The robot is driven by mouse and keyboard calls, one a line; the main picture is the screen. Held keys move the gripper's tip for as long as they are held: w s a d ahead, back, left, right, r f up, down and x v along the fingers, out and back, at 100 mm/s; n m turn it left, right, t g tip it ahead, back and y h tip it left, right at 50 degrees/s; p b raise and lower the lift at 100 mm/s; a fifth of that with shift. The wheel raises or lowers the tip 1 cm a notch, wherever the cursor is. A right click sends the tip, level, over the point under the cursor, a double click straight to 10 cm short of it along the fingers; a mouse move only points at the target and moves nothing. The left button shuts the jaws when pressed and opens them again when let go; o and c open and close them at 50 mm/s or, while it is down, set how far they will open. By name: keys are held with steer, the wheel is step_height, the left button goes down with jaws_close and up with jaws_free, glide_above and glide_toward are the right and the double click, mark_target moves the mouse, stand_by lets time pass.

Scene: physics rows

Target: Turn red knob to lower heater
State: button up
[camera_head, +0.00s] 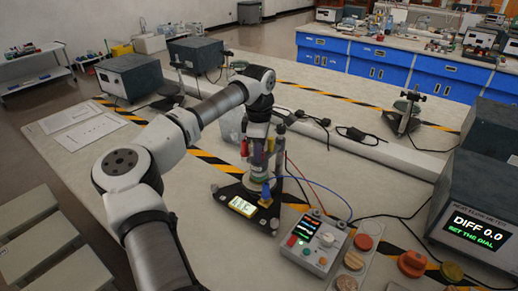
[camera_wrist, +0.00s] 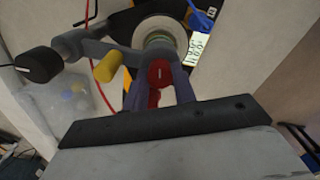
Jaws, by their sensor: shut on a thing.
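The red knob (camera_wrist: 160,73) is in the wrist view, with a pale mark on its face. My gripper (camera_wrist: 160,88) is shut on it, one finger on each side. A yellow knob (camera_wrist: 106,68) and a black knob (camera_wrist: 43,64) are to its left on the same apparatus, with a pale round part (camera_wrist: 158,34) behind. In the head view my arm reaches down to this apparatus, which stands on a black base (camera_head: 225,192) with a lit display (camera_head: 242,206). The knob and fingertips are hard to make out there.
A control box (camera_head: 318,240) with cables stands right of the base. Orange and tan round pieces (camera_head: 363,242) lie beside it. A meter (camera_head: 475,228) at the right reads "DIFF 0.0" and "SET THE DIAL". Papers (camera_head: 88,132) lie at the left on the table.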

steer(key=m, duration=0.4)
steer(key=shift+r+m, duration=0.15)
steer(key=shift+m, duration=0.15)
steer(key=m+p, duration=0.1)
steer(key=m, duration=0.3)
steer(key=shift+m, duration=0.4)
steer(key=o, duration=0.7)
steer(key=shift+d, duration=0.1)
step_height(320, 180, up, 14)
steer(key=b, duration=0.2)
steer(key=shift+b, duration=0.3)
steer(key=shift+s+f, duration=0.1)
steer(key=shift+f, duration=0.15)
